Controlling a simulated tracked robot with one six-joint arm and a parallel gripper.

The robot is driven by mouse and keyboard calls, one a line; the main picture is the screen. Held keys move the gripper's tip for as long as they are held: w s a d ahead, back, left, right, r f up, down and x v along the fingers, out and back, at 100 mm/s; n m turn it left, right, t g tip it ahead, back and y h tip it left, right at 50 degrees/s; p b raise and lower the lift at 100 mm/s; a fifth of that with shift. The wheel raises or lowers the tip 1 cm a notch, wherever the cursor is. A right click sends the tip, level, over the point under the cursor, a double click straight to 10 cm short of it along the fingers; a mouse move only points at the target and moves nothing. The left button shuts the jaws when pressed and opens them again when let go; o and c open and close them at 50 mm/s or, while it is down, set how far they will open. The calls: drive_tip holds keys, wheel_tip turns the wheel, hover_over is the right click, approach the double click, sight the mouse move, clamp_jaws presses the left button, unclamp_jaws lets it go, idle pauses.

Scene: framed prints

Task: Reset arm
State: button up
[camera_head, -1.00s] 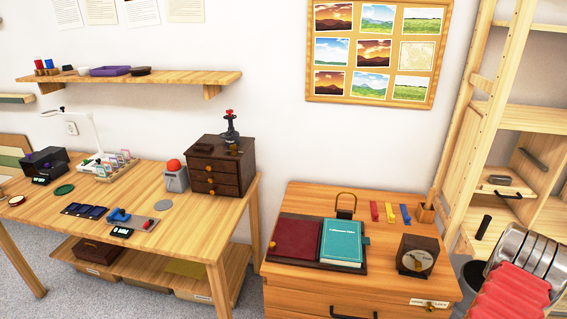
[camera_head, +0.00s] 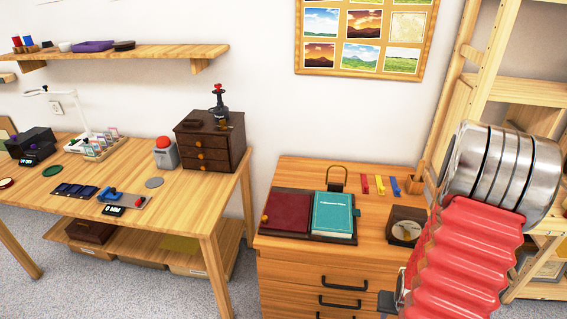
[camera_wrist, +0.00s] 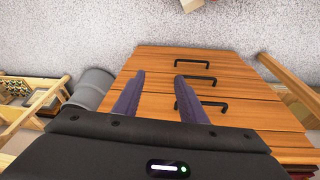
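My arm (camera_head: 470,255), with its red ribbed sleeve and silver rings, fills the right side of the head view. My gripper (camera_wrist: 157,80) shows in the wrist view with two purple fingers apart and nothing between them. Beyond the fingers is the front of the wooden drawer cabinet (camera_wrist: 150,62) with black handles. In the head view the gripper's fingers are not clearly visible. The same cabinet (camera_head: 285,262) stands left of my arm, its drawers shut.
On the cabinet top are a red book (camera_head: 288,212), a teal book (camera_head: 334,214) and a dark boxed dial (camera_head: 405,228). A wooden workbench (camera_head: 130,200) stands left. A shelf rack (camera_head: 520,95) is behind my arm. A grey bin (camera_wrist: 92,88) stands beside the cabinet.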

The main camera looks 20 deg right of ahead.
drive_tip(key=w+a+r+n+t+y, duration=0.1)
drive_tip(key=a+r+n, duration=0.2)
drive_tip(key=a+r, duration=1.3)
drive_tip(key=w+a+r+n+t+y, duration=0.1)
drive_tip(key=a+r+n, duration=0.3)
drive_tip(key=a+r, duration=1.2)
wheel_tip(320, 180, up, 5)
drive_tip(key=shift+w+f+n+t, duration=0.15)
drive_tip(key=shift+w+n+t, duration=0.15)
drive_tip(key=shift+w+t, duration=0.45)
drive_tip(key=shift+s, duration=0.1)
drive_tip(key=shift+c, duration=0.9)
